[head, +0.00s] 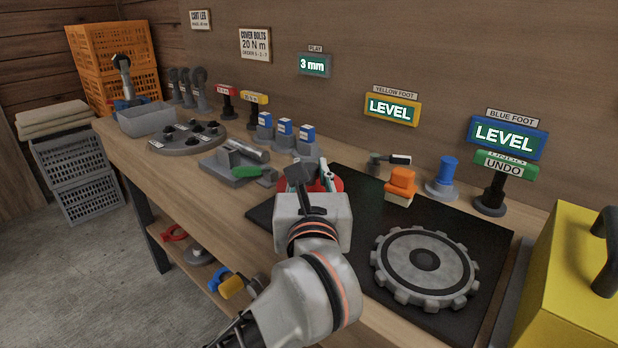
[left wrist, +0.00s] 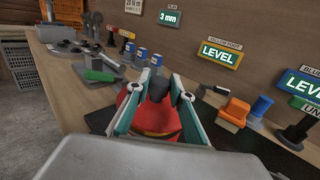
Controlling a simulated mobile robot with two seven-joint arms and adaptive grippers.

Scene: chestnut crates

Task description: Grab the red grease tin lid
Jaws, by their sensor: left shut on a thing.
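The red grease tin lid (head: 337,184) is on the black mat, mostly hidden behind my left gripper in the head view. In the left wrist view the red lid (left wrist: 160,123) shows between and below the fingers, with a dark knob standing up in the middle. My left gripper (left wrist: 161,92) is over the lid, its two fingers on either side of the knob, shut on it. In the head view the left gripper (head: 312,180) reaches down to the lid. Whether the lid is clear of its tin is hidden. My right gripper is in neither view.
A grey toothed disc (head: 425,265) lies on the black mat (head: 375,178) to the right. An orange block (head: 400,186) and a blue-topped foot (head: 445,172) stand behind. A green-handled tool (head: 250,171) lies left. A yellow case (head: 580,275) closes off the right end.

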